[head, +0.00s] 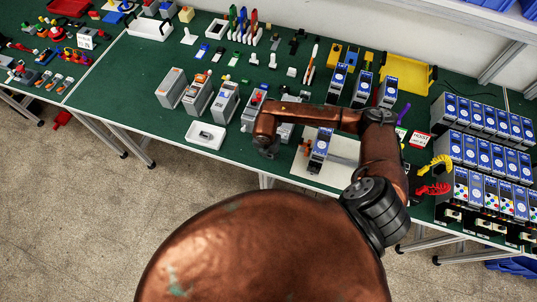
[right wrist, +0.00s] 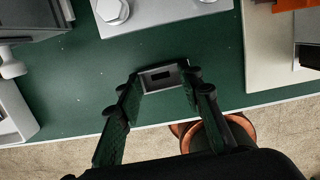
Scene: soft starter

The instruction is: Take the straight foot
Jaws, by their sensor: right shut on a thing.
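The straight foot, a small grey metal piece with a dark slot (right wrist: 161,69), sits between the fingertips of my right gripper (right wrist: 163,80) in the right wrist view. The two black fingers are closed on its sides, over the green table top near its front edge. I cannot tell whether the foot still touches the mat. In the head view my right gripper (head: 268,149) points down by the front edge, and the foot is hidden there by the arm. My left gripper is not in view.
A white tray with a part (head: 205,135) stands left of my right gripper. A pale board (head: 339,172) with a blue-faced module (head: 320,146) lies to the right. Grey housings (head: 225,101) stand behind left. A grey block with a bolt (right wrist: 165,12) is just beyond the fingers.

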